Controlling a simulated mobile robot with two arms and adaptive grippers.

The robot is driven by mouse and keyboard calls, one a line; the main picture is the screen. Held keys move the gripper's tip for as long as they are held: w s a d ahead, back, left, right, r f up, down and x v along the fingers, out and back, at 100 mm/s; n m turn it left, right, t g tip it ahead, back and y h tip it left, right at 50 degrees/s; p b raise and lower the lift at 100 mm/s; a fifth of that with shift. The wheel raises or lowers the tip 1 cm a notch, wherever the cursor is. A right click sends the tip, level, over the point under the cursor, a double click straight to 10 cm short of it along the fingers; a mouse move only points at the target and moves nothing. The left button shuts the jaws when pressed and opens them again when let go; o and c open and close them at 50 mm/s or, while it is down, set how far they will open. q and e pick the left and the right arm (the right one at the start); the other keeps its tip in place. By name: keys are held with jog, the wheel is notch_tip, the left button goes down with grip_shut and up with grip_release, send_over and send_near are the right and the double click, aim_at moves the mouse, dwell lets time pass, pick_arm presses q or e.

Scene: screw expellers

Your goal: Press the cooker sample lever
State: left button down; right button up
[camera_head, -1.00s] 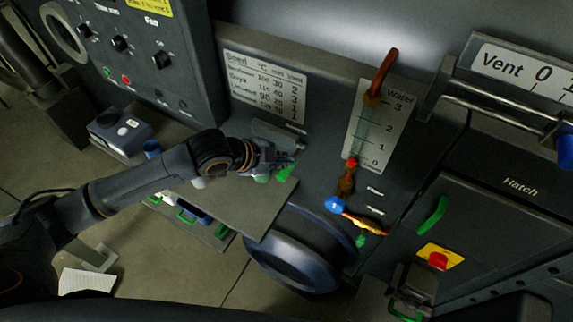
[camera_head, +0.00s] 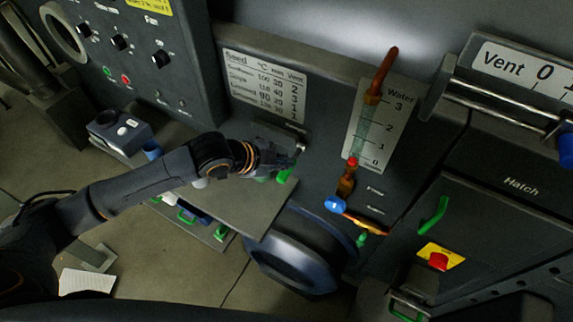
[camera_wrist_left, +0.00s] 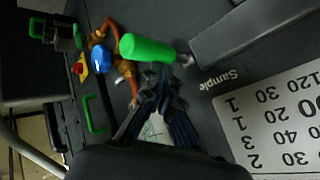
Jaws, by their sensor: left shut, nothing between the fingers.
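The sample lever has a green grip (camera_wrist_left: 147,49) on a metal pin beside the "Sample" label in the left wrist view. In the head view its green grip (camera_head: 284,176) shows just below my left gripper (camera_head: 284,161), partly hidden by it. My left gripper is shut and empty at the cooker's front panel. In the wrist view its fingertips (camera_wrist_left: 158,82) lie close to the green grip. I cannot tell whether they touch it. My right gripper is not in view.
A grey shelf (camera_head: 240,207) lies below my left gripper. To the right are the water gauge (camera_head: 366,128), a blue valve knob (camera_head: 335,204) with copper pipe, and the hatch (camera_head: 500,235). A seed chart (camera_head: 265,85) is on the panel above.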

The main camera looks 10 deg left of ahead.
pick_arm(q)
jog(key=shift+f+b, duration=0.35)
jog(key=shift+f, duration=0.8)
dwell(0.7)
dwell(0.5)
jog(key=shift+r+p, duration=2.05)
jog(key=shift+p, duration=0.15)
notch_tip(320, 180, up, 3)
jog(key=p, duration=0.3)
jog(key=shift+r, duration=0.1)
jog(key=shift+r+p, duration=0.9)
jog(key=shift+r, duration=0.05)
jog(key=shift+f, duration=0.1)
